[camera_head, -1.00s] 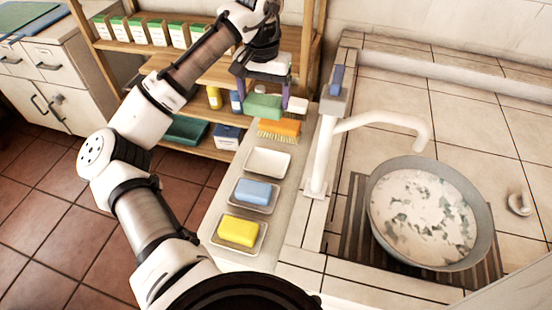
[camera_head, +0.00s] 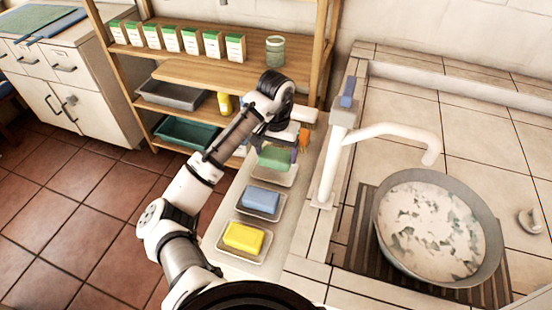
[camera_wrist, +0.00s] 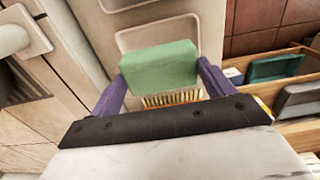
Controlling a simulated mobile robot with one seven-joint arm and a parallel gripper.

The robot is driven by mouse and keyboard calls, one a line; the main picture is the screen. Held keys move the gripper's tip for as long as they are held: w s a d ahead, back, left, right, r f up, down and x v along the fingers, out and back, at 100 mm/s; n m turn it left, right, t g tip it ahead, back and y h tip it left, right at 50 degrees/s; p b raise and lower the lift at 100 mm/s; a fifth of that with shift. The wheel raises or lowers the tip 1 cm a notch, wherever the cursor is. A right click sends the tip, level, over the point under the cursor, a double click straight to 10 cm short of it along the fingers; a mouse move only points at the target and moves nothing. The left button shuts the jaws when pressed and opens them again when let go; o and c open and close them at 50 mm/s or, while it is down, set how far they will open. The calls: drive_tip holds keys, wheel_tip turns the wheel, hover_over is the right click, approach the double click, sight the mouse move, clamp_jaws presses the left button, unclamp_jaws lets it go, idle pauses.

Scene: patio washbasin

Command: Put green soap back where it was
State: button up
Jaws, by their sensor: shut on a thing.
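The green soap (camera_head: 275,157) is between the fingers of my gripper (camera_head: 277,152). In the wrist view the green soap (camera_wrist: 160,68) is a block with purple fingers pressed on both its ends. A white soap dish (camera_head: 287,181) lies under it, the farthest of three in a row on the counter. In the wrist view this dish (camera_wrist: 131,41) is partly covered by the soap, its visible part empty. I cannot tell whether the soap touches the dish or hangs just above it.
The blue soap (camera_head: 261,199) and yellow soap (camera_head: 244,237) sit in the nearer dishes. An orange brush (camera_head: 304,139) is just beyond my gripper. The faucet (camera_head: 335,150) and round basin (camera_head: 440,228) stand right. A wooden shelf (camera_head: 205,76) is behind.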

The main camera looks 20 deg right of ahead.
sight(276, 155)
drive_tip(key=shift+f, duration=1.75)
drive_tip(key=shift+f, duration=0.15)
drive_tip(key=o, duration=1.3)
wheel_tip(276, 155, up, 12)
drive_tip(key=shift+r, duration=0.2)
